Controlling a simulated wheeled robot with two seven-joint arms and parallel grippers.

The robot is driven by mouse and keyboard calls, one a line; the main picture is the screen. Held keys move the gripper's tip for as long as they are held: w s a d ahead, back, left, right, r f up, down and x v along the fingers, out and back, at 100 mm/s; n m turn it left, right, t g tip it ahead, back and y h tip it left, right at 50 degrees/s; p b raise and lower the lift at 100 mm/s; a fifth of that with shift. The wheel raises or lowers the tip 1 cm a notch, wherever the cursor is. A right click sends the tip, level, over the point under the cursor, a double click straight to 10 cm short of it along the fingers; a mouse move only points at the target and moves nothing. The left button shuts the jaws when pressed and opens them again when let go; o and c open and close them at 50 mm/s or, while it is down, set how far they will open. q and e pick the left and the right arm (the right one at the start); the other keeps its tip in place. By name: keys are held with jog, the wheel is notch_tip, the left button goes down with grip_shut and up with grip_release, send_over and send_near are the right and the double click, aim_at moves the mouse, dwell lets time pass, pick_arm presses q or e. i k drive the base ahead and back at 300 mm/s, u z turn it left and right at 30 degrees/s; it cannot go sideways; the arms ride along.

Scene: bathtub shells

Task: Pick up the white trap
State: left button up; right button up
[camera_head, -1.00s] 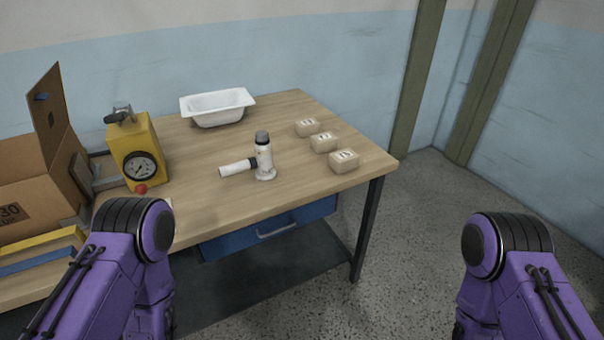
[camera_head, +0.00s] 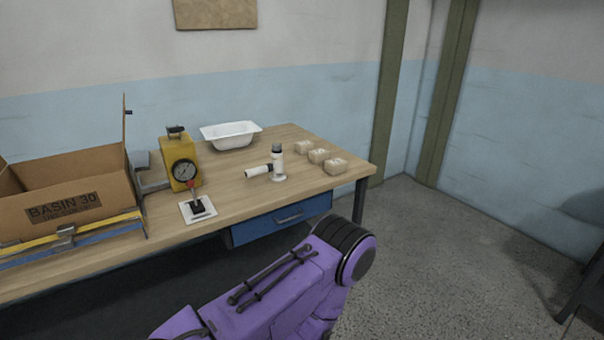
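The white trap (camera_head: 278,168) stands on the wooden workbench (camera_head: 240,197) toward its right half. It has an upright white body with a dark grey cap and a flared foot. A white side pipe with a dark end ring points left, low over the bench top. Nothing is touching the trap from my side. A purple arm link of mine crosses the bottom middle of the head view, well in front of the bench. Neither of my grippers shows in this view.
A white basin (camera_head: 231,142) stands behind the trap. Several small tan boxes (camera_head: 335,166) sit to its right. An open BASIN 30 carton (camera_head: 60,208) is far left.

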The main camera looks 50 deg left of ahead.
aim_at(277, 167)
jog(key=i, duration=1.95)
jog(key=u, duration=0.7)
